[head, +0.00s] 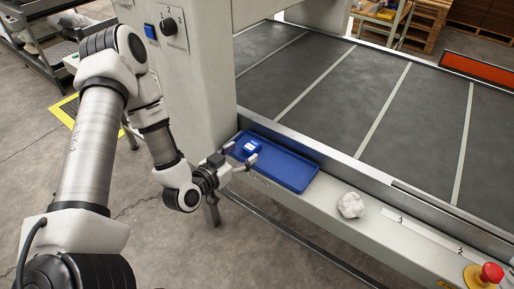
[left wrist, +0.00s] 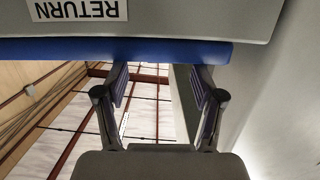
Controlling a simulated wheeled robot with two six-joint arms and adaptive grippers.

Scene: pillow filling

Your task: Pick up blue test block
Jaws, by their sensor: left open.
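The blue test block (head: 250,147), with a white patch on it, lies in the left end of the blue tray (head: 290,170) in the head view. My left gripper (head: 241,153) is open at the tray's left front edge, with its fingers pointing toward the block. I cannot tell whether the fingers touch anything. In the left wrist view the open fingers (left wrist: 160,80) show nothing held between them. The tray's blue edge (left wrist: 60,50) crosses beyond the fingertips there, and the block is not visible. My right gripper is not in view.
The tray sits on a pale machine ledge beside the grey conveyor belt (head: 330,100). A red stop button (head: 491,272) is at the lower right. A pale column (head: 205,80) rises behind the gripper.

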